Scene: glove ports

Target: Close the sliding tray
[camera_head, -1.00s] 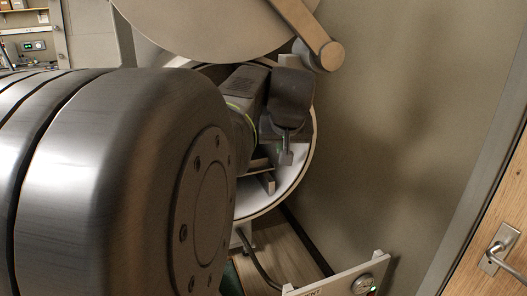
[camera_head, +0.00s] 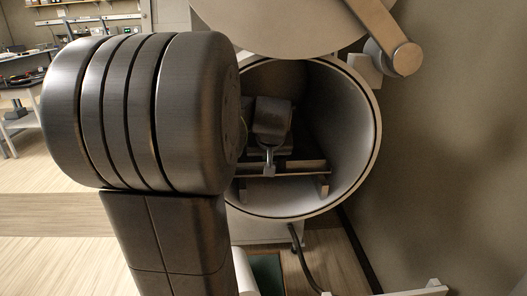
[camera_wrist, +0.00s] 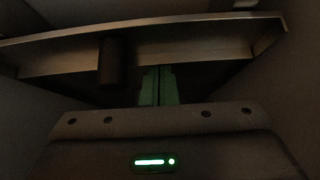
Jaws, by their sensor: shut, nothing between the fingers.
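The sliding tray (camera_head: 290,168) lies inside the round chamber, its front edge a thin bar across the lower half. In the wrist view the tray's pale front edge (camera_wrist: 215,52) spans nearly the whole width, with a dark upright stub (camera_wrist: 111,63) in front of it. The tray's interior is dark and partly hidden by my wrist.
The chamber's round rim (camera_head: 375,135) surrounds my wrist. Its round door (camera_head: 285,25) is swung up above, on a thick hinge arm (camera_head: 385,35). A wall stands close on the right. A workbench (camera_head: 85,22) is at the far left, with open floor before it.

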